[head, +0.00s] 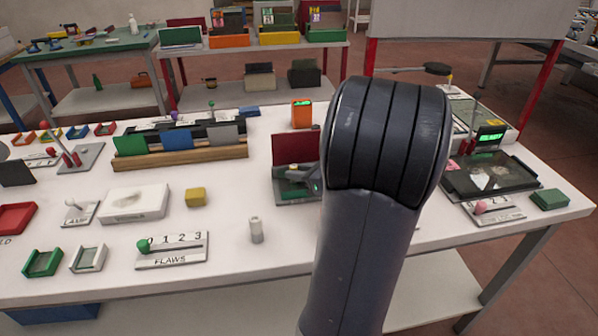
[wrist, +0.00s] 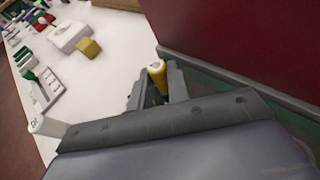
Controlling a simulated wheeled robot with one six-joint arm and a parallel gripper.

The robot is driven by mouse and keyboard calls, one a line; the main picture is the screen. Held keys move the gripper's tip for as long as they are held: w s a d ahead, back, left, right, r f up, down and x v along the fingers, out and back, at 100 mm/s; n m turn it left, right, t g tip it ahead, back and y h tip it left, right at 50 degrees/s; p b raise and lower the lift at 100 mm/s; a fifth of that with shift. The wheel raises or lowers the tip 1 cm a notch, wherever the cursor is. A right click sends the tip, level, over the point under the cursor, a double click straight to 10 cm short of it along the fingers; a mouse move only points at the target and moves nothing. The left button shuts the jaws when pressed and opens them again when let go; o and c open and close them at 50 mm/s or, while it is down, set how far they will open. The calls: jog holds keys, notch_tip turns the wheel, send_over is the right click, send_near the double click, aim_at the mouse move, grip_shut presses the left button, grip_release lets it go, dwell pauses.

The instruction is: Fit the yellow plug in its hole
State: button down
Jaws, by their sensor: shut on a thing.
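The yellow plug (wrist: 156,76) is a small cylinder with a pale end, held between the fingers of my gripper (wrist: 158,86) in the wrist view. My gripper is shut on it, beside a dark red upright panel (wrist: 240,40) with a grey-green base. In the head view my gripper (head: 311,178) is partly seen in front of the same red panel (head: 296,148), over its base. I cannot make out the hole in either view.
A yellow block (head: 196,197) and a white cylinder (head: 256,230) stand on the white table to the left. A flaws slider (head: 172,250) lies near the front edge. An orange device (head: 301,113) stands behind the panel. The table between block and panel is clear.

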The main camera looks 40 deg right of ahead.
jog(key=c, duration=1.3)
grip_release()
jog(key=shift+c, duration=0.2)
jog(key=shift+r, duration=0.15)
jog(key=p+v, duration=0.1)
jog(key=v, duration=1.1)
jog(key=x, duration=1.2)
jog(key=shift+r, duration=0.8)
